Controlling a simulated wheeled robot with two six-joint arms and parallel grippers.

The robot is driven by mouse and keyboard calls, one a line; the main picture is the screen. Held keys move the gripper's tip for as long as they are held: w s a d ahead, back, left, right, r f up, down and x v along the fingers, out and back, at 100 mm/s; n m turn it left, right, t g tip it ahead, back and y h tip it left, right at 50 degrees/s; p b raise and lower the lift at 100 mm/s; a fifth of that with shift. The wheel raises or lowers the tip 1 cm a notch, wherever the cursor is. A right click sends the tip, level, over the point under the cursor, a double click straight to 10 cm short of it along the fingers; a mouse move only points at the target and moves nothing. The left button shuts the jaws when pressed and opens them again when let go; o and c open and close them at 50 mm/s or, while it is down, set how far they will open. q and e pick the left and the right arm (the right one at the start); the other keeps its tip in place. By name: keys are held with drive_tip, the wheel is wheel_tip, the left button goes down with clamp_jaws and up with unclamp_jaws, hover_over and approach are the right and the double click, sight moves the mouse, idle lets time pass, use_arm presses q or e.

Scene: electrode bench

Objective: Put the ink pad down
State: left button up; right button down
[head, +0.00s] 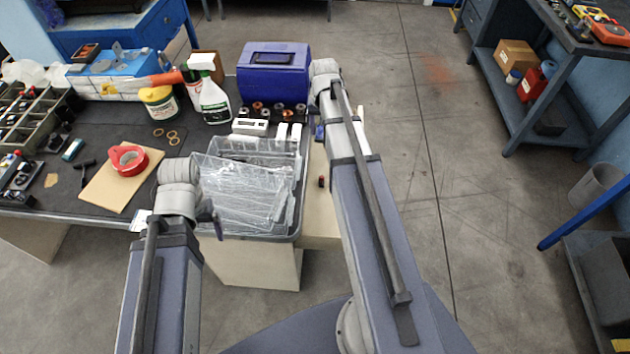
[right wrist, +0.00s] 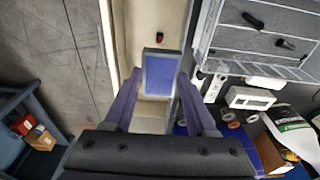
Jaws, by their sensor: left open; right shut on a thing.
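A small red and black object (head: 321,182) lies on the beige surface (head: 318,215) right of the grey tray (head: 290,228), which holds clear plastic pieces. A blue box (head: 274,80), a white device (head: 250,127) and a spray bottle (head: 213,100) stand behind. Open floor lies right.

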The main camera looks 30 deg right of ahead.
drive_tip(key=b, duration=0.6)
hover_over(321, 196)
wheel_tip(321, 196, down, 7)
drive_tip(key=shift+s+a, duration=0.15)
drive_tip(key=shift+s, duration=0.1)
wheel_tip(321, 196, down, 28)
drive_tip(key=b, duration=2.8)
drive_tip(key=shift+f, duration=0.15)
drive_tip(key=c, duration=0.5)
unclamp_jaws()
wheel_tip(321, 196, up, 12)
drive_tip(key=s+p, duration=0.1)
drive_tip(key=p, duration=1.1)
drive_tip(key=shift+a+r, duration=0.2)
drive_tip(key=shift+a, duration=0.2)
